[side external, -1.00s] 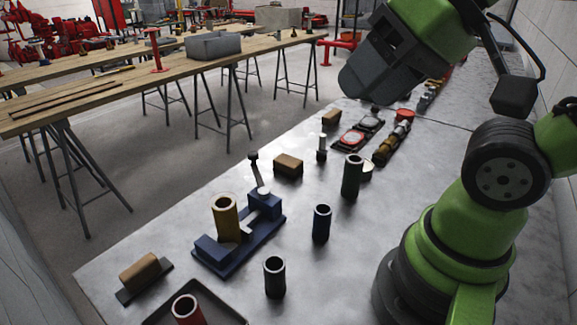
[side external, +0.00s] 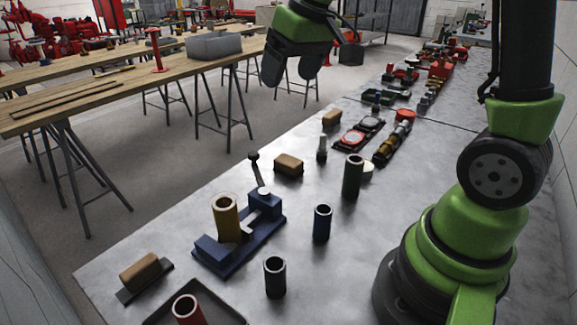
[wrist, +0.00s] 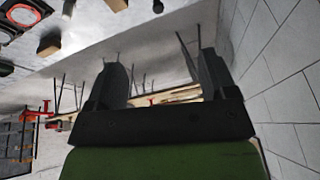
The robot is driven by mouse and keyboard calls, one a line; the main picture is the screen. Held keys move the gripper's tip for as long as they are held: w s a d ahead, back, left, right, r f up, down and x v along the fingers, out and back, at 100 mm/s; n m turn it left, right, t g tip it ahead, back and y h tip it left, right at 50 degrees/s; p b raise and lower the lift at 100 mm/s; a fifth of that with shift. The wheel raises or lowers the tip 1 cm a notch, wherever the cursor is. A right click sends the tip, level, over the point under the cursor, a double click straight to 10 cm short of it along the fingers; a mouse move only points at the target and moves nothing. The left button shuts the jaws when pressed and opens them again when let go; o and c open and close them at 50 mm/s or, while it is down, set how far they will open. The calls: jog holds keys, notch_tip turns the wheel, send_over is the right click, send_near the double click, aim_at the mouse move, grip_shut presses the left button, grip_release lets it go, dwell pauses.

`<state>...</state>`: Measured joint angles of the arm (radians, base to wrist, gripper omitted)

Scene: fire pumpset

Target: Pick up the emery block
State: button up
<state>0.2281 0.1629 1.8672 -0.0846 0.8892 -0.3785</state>
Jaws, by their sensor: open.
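Three brown blocks could be the emery block, and I cannot tell which one it is. One block (side external: 288,165) lies mid-bench behind the blue vise-like fixture. A smaller block (side external: 331,117) lies farther back, near the bench's left edge. A third block (side external: 139,271) sits on a dark plate at the near left. My gripper (side external: 292,68) is open and empty, high above the far left side of the bench, apart from all the blocks. In the wrist view its two fingers (wrist: 162,80) are spread, with two brown blocks beyond them at upper left.
The blue fixture (side external: 240,250) holds a yellow tube (side external: 226,218) and has an upright lever (side external: 256,172). Green (side external: 352,177), blue (side external: 322,223) and black (side external: 275,277) tubes stand on the bench. A white-topped cylinder (side external: 321,149) stands beside the middle block. Gauges (side external: 352,138) lie behind.

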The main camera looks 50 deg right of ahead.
jog(key=w+d+f+n+g, duration=0.1)
jog(key=w+d+f, duration=0.2)
jog(key=f, duration=0.2)
jog(key=w+d+f+g, duration=0.1)
jog(key=w+d+f, duration=0.2)
jog(key=d+f, duration=0.15)
jog(key=n, duration=0.1)
send_near(289, 160)
jog(key=shift+w+f+g, duration=0.35)
jog(key=shift+f+g, duration=0.05)
jog(key=shift+f, duration=0.05)
jog(key=f, duration=0.3)
jog(key=shift+w+f, duration=0.2)
jog(key=shift+f, duration=0.15)
jog(key=shift+w+f, duration=0.2)
jog(key=shift+f, duration=0.85)
jog(key=shift+w+f, duration=0.15)
jog(key=shift+f, duration=0.85)
jog(key=shift+w+f, duration=0.2)
jog(key=shift+f, duration=0.85)
jog(key=shift+c, duration=0.4)
jog(key=c, duration=1)
